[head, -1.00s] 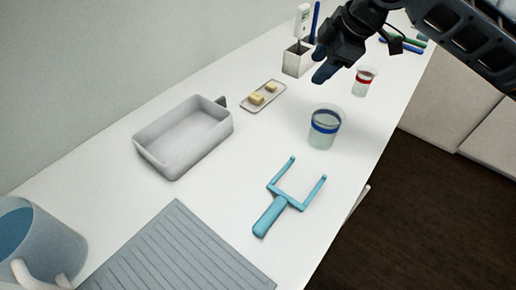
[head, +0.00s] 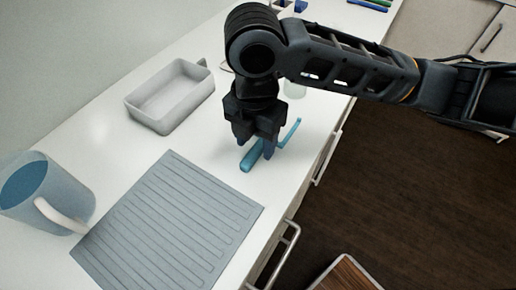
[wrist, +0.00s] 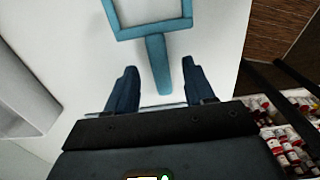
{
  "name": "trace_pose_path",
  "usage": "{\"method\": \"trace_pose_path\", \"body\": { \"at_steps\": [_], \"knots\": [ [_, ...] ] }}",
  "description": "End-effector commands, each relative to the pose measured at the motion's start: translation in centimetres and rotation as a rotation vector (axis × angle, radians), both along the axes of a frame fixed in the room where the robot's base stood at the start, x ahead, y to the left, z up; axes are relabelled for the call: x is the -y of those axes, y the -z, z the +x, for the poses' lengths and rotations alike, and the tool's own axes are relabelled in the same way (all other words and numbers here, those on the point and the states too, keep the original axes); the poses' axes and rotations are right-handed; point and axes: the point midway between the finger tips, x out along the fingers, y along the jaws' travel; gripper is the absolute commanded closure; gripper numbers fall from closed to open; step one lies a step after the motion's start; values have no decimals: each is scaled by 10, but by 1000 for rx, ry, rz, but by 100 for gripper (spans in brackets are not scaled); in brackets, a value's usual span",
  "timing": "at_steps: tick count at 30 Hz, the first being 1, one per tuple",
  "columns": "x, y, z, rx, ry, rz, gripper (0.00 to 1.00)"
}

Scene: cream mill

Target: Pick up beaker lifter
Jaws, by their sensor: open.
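The beaker lifter is a light blue two-pronged fork with a thick handle (head: 251,158). It lies flat on the white counter, partly hidden by my gripper in the head view. In the wrist view the lifter (wrist: 158,62) has its handle pointing down between my fingers, with the fork at the top. My gripper (head: 256,150) points down over the lifter's handle. In the wrist view my gripper (wrist: 157,90) is open, with one dark blue finger on each side of the handle's line. I cannot tell the exact height above the counter.
A grey ribbed mat (head: 170,225) lies on the counter at the front. A pale tray (head: 172,97) stands behind it. A blue-grey jug (head: 45,195) stands at left. The counter's right edge, with drawer handles below, is close to the lifter.

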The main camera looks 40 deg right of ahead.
Motion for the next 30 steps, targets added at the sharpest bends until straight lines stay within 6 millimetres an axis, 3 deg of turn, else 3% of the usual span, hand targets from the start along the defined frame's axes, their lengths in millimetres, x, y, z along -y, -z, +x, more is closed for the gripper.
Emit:
{"method": "trace_pose_path", "body": {
  "at_steps": [4, 13, 30],
  "knots": [
    [1, 17, 0, 1, 2, 1, 47],
    [1, 20, 1, 2, 2, 0, 48],
    [1, 20, 1, 2, 2, 1, 100]
  ]
}}
